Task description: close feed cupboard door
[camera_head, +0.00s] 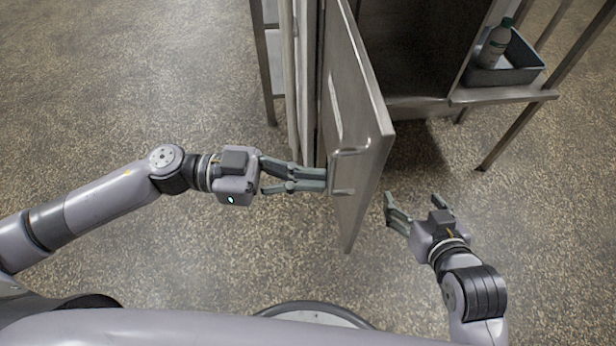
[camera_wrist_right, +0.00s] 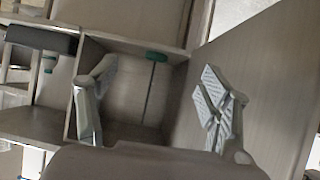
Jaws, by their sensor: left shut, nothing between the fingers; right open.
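The cupboard door (camera_head: 350,110) is metal with a bar handle and stands swung open towards me in the head view. The cupboard (camera_head: 415,45) behind it shows a dark open inside. My left gripper (camera_head: 326,180) is shut and empty, its fingertips at the left, handle side of the door near the lower handle part; whether they touch cannot be told. My right gripper (camera_head: 415,205) is open and empty, to the right of the door and apart from it. In the right wrist view the right fingers (camera_wrist_right: 155,95) are spread before the open cupboard, with the door (camera_wrist_right: 265,80) at the right.
A grey bin (camera_head: 508,70) with a bottle (camera_head: 494,45) stands on a metal shelf right of the cupboard. A table leg (camera_head: 515,135) stands below it. A green-topped item (camera_wrist_right: 156,57) shows inside the cupboard. The speckled floor around is clear.

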